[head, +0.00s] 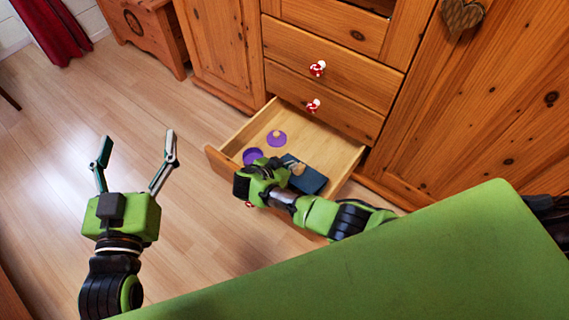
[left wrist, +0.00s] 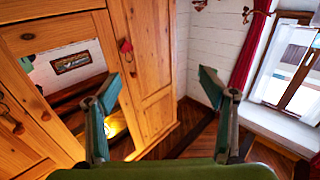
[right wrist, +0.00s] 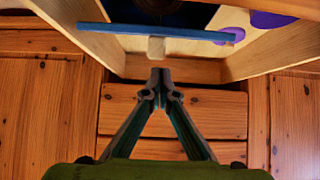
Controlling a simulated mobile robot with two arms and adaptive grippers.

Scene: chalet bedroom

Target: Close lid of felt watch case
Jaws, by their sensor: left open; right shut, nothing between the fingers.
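The felt watch case (head: 311,181) shows as a dark blue slab in the open drawer, partly hidden by my right arm, with a beige piece (head: 297,168) at its upper left. In the right wrist view a thin blue panel (right wrist: 120,30) of the case shows nearly edge-on, with a pale block (right wrist: 156,47) at its middle. I cannot tell the lid's exact angle. My right gripper (right wrist: 160,76) is shut and empty, its tips just below that block in the picture; no contact is clear. In the head view its fingers are hidden. My left gripper (head: 138,140) is open and empty over the floor.
The open wooden drawer (head: 228,163) also holds a purple disc (head: 280,142) with a beige knob and a purple round container (head: 252,156), left of the case. Closed drawers (head: 325,83) stand above. The floor (head: 60,130) at left is clear.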

